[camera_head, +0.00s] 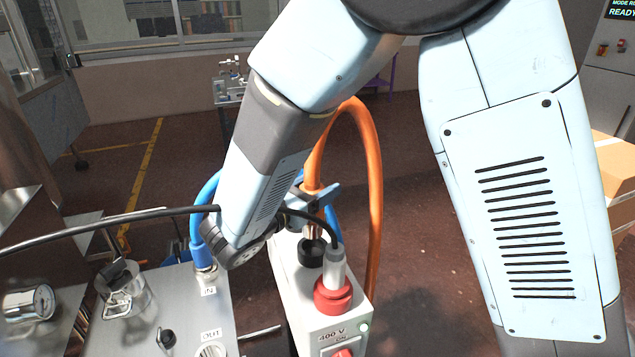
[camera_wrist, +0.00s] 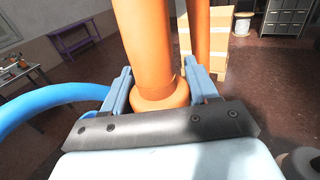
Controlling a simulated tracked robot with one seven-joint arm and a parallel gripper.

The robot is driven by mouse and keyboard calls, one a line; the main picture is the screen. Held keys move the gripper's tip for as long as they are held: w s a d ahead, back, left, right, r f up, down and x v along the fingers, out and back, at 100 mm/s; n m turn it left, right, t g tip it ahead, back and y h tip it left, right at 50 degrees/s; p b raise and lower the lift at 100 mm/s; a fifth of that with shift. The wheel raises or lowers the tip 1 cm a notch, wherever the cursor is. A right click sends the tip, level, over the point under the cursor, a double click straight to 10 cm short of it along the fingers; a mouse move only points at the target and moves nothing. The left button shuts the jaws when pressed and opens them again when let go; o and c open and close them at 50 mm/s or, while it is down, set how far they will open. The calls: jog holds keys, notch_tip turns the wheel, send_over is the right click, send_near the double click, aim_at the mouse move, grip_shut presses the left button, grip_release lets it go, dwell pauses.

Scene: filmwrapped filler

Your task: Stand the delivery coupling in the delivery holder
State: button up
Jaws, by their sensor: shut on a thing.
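My gripper (camera_head: 318,197) is shut on the orange hose's coupling, which I take for the delivery coupling; its orange collar (camera_wrist: 160,97) sits between the fingers in the wrist view. In the head view a copper-coloured lower end (camera_head: 314,230) points down below the fingers. Under it is a black round cup (camera_head: 311,254) on top of the pale 400 V box (camera_head: 287,262), perhaps the delivery holder. The end looks in line with the cup, but I cannot tell whether it is inside. The orange hose (camera_head: 374,180) loops up and down to the right.
A red plug (camera_head: 333,295) with a grey body and black cable stands close beside the cup. A blue hose (camera_head: 203,250) joins the IN port on the panel at left; the OUT port (camera_head: 211,350) is nearer. A gauge (camera_head: 28,304) and glass jar (camera_head: 125,292) stand further left.

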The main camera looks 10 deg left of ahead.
jog(key=shift+f, duration=3.2)
jog(key=shift+f, duration=0.4)
jog(key=o, duration=1.5)
jog(key=v, duration=1.4)
